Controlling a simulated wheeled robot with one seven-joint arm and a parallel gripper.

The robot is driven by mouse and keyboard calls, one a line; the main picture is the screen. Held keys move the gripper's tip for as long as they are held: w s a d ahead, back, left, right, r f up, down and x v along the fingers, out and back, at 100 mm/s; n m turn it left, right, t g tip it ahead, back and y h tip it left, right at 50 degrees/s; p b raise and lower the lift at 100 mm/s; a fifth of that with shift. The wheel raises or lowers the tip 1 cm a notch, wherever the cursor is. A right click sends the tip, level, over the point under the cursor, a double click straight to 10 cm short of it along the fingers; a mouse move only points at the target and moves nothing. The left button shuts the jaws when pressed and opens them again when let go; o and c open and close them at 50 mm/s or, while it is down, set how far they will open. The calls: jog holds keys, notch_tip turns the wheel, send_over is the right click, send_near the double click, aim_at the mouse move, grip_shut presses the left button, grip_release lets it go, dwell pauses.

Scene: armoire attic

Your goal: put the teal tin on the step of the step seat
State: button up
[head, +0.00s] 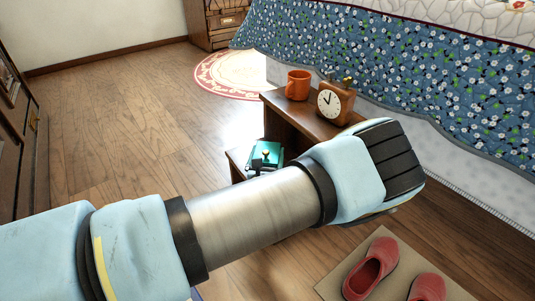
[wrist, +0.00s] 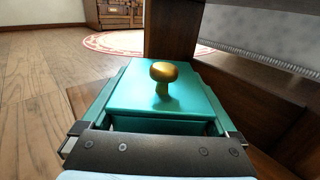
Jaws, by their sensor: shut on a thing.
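The teal tin (head: 272,150), a square box with a gold knob on its lid, shows beyond my forearm in the head view. It fills the middle of the wrist view (wrist: 125,92). My gripper (wrist: 155,128) is shut on it, with a finger at each side. The tin is upright, over or on the low step (head: 238,158) of the wooden step seat (head: 310,122). The step's wood also shows beside the tin in the wrist view (wrist: 80,98). I cannot tell whether the tin's base touches the step. My arm hides part of the step seat.
An orange mug (head: 297,86) and a wooden clock (head: 335,101) stand on the seat's upper level. The bed with a blue floral cover (head: 400,65) is behind. Red slippers (head: 371,277) lie on a mat at lower right. The floor (head: 130,130) at left is clear.

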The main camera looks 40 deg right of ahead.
jog(key=shift+f, duration=0.55)
jog(key=o, duration=1.4)
jog(key=shift+c, duration=0.2)
jog(key=p+v, duration=0.4)
jog(key=v, duration=0.6)
jog(key=shift+r, duration=0.1)
jog(key=shift+s+a+p, duration=0.25)
jog(key=shift+a+p, duration=0.05)
jog(key=shift+a, duration=0.05)
